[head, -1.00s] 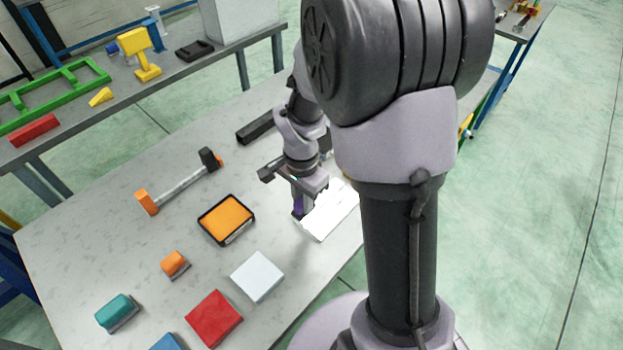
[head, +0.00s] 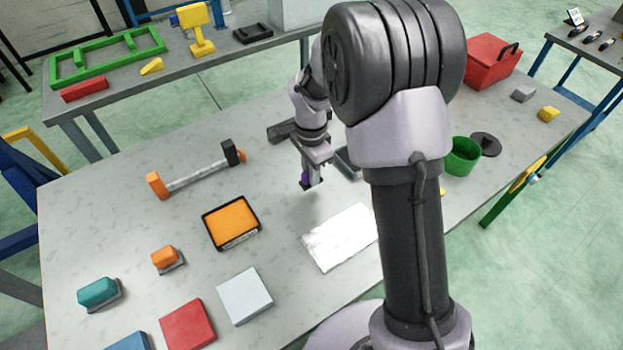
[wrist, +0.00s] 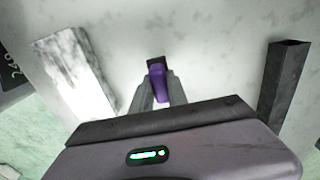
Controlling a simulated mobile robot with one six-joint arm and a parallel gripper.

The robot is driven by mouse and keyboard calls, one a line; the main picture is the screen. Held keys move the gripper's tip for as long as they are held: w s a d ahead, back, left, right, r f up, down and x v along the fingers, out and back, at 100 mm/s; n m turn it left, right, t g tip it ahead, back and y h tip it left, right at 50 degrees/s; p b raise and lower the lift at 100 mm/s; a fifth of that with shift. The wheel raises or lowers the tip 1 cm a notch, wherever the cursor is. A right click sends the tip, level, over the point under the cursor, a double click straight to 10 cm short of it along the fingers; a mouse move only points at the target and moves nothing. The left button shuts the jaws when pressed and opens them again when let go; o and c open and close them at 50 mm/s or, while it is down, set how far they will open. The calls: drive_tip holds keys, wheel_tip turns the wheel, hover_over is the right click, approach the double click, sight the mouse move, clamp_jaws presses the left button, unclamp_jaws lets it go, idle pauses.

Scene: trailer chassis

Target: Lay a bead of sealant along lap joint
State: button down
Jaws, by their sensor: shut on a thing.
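My gripper (head: 313,177) is shut on a small purple piece (head: 304,181), which also shows between the fingers in the wrist view (wrist: 157,84) with a dark end beyond it. I cannot tell from its look whether it is the sealant applicator. It is over bare grey tabletop, behind the white panel and apart from it. The white panel (head: 338,238) lies flat and shows at the left in the wrist view (wrist: 73,75). My arm hides its right end in the head view. I make out no seam or bead on it.
An orange-filled black tray (head: 231,222) and an orange-ended hammer-like bar (head: 195,175) lie to the left. A dark bar (wrist: 284,88) lies to the gripper's right in the wrist view. A green bin (head: 461,156) and red box (head: 490,62) stand at right. Coloured blocks lie in front.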

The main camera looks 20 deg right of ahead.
drive_tip(key=shift+w+d+f+b, duration=0.15)
drive_tip(key=shift+f+b, duration=0.1)
drive_tip(key=shift+f, duration=0.35)
drive_tip(key=shift+w+a+f+b, duration=0.15)
drive_tip(key=shift+f+b, duration=0.15)
drive_tip(key=shift+f, duration=0.25)
drive_tip(key=shift+w+d+f+b, duration=0.15)
drive_tip(key=shift+f+b, duration=0.1)
drive_tip(key=shift+f, duration=0.35)
